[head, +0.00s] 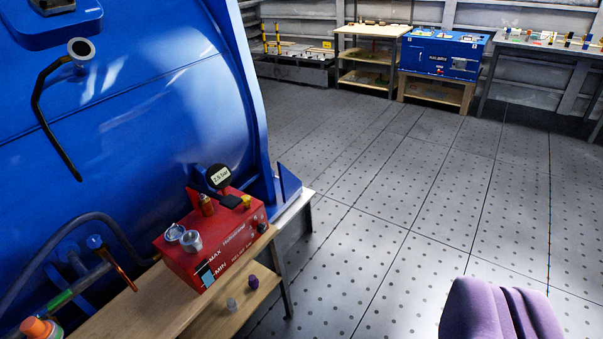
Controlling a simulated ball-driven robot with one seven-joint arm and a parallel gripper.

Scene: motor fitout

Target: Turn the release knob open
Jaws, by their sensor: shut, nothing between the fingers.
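A red hydraulic unit (210,245) stands on a wooden bench at lower left, with MAX and MIN marks by a level window on its front. A yellow fitting (247,201) and a brass fitting (206,205) are on top. I cannot tell for sure which is the release knob, or its turn. My gripper (505,308), purple, shows at the bottom right, shut and empty, well apart from the unit.
A large blue machine housing (150,100) fills the left. The wooden bench (140,312) has hoses beside it and small purple (253,281) and clear pieces below the unit. The dotted grey floor (400,215) is open. Tables and a blue box (441,53) stand at the back.

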